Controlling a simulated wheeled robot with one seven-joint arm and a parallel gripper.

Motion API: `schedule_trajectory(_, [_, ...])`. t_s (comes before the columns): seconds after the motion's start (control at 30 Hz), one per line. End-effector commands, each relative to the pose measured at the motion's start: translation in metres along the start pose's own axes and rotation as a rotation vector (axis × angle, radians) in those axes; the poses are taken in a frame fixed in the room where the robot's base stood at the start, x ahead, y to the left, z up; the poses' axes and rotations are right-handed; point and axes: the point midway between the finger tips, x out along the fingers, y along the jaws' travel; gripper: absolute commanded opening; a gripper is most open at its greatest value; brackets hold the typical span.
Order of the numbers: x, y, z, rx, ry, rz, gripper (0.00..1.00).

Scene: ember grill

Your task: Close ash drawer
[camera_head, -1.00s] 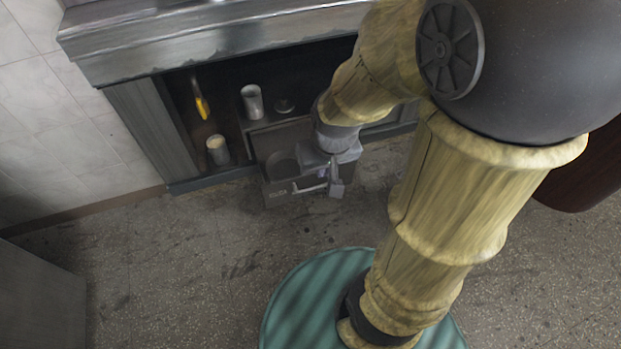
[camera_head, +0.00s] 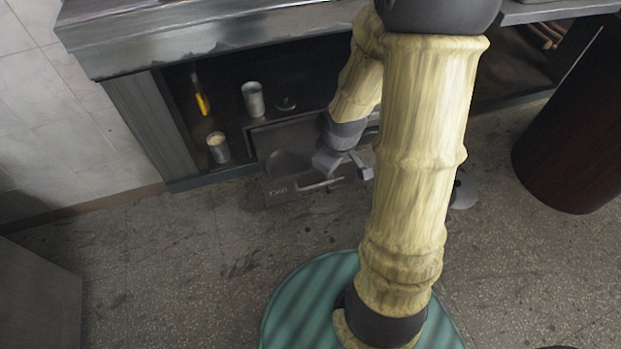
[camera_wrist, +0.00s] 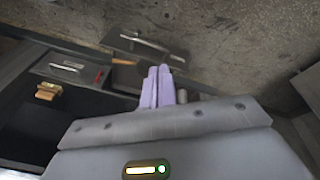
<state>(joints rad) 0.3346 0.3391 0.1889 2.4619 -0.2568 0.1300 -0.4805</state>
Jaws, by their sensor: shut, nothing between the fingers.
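The ash drawer (camera_head: 280,190) stands pulled out at the bottom of the grill cabinet, low over the floor, in the head view. It has a dark grey front with a light bar handle and a small label. My wrist is over the drawer's right part and hides some of it. In the wrist view my gripper (camera_wrist: 158,86) shows two pale purple fingers pressed together with nothing between them. A dark front with a bar handle (camera_wrist: 146,43) lies beyond the fingertips there. I cannot tell whether the fingers touch it.
The cabinet's open bay holds a metal cup (camera_head: 253,98), a cream-filled can (camera_head: 218,147) and a yellow-handled tool (camera_head: 203,104). The metal counter (camera_head: 200,38) overhangs them. A dark red-brown cylinder (camera_head: 570,140) stands at right. The speckled floor before the drawer's left side is clear.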

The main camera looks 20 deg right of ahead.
Motion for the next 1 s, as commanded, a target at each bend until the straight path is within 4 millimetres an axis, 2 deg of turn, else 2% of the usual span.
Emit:
schedule_trajectory(0.03, [0.025,0.006,0.004,-0.068,0.008,-0.019,0.0])
schedule_trajectory(0.2, [0.085,0.02,0.004,-0.342,0.101,-0.064,0.0])
schedule_trajectory(0.4, [0.147,0.032,0.004,-0.61,0.288,-0.07,0.0])
schedule_trajectory(0.5, [0.169,0.036,0.002,-0.713,0.391,-0.039,0.0])
schedule_trajectory(0.67, [0.184,0.043,-0.003,-0.809,0.495,0.017,0.0])
schedule_trajectory(1.0, [0.185,0.044,-0.004,-0.828,0.51,0.031,0.0])
